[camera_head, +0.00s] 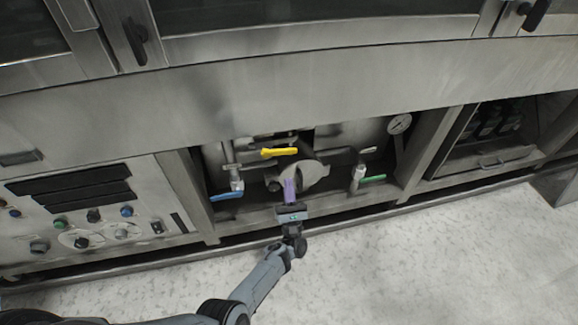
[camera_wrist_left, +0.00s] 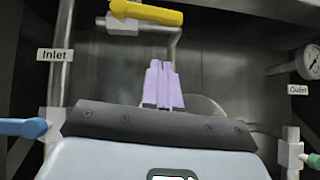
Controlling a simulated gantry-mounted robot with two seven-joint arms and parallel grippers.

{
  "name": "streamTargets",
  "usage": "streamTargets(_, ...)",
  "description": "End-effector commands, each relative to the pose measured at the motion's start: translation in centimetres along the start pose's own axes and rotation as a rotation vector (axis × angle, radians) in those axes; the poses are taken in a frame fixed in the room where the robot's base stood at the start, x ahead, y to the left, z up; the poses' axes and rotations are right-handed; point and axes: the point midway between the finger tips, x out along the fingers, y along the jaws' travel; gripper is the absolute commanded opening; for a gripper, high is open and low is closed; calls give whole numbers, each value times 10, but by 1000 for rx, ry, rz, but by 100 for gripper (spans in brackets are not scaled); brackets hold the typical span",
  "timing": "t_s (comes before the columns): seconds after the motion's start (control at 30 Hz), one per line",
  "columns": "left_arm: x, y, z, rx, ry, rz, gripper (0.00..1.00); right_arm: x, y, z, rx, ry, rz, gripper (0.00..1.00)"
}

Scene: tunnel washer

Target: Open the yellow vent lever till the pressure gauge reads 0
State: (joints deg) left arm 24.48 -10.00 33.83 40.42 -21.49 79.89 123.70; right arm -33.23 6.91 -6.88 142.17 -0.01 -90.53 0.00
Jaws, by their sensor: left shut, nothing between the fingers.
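The yellow vent lever (camera_head: 279,152) lies roughly crosswise in the open bay of the washer. In the left wrist view the yellow lever (camera_wrist_left: 146,13) is at the top, on a thin pipe. My left gripper (camera_head: 289,186) has pale purple fingers, shut and empty, below the lever and apart from it. The fingers also show in the left wrist view (camera_wrist_left: 161,84), pointing up toward the lever. The pressure gauge (camera_head: 399,124) is at the bay's upper right; it shows partly in the left wrist view (camera_wrist_left: 313,62). Its reading is too small to tell. My right gripper is not in view.
A blue lever (camera_head: 227,195) by the "Inlet" label (camera_wrist_left: 55,55) is on the left. A green lever (camera_head: 372,179) by the "Outlet" label (camera_wrist_left: 298,90) is on the right. A rounded metal housing (camera_head: 313,174) sits behind my fingers. Frame posts bound the bay.

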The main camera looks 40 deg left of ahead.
Motion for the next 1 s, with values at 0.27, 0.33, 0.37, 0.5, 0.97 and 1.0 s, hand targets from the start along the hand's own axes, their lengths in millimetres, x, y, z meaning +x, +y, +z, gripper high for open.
streamTargets(0.27, 47, 0, 8, -1, -1, 2, 0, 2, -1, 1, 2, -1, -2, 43)
streamTargets(0.33, 52, 0, 13, 0, -1, 2, 0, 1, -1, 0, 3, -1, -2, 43)
streamTargets(0.37, 54, 0, 15, 0, 0, 1, 0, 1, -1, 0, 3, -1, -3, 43)
streamTargets(0.5, 61, 0, 22, -1, -1, 0, 0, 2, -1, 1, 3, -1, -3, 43)
streamTargets(0.97, 68, 0, 28, 1, 0, -1, 0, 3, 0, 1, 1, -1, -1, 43)
streamTargets(1.0, 68, 0, 28, 1, 0, -1, 0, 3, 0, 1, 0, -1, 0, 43)
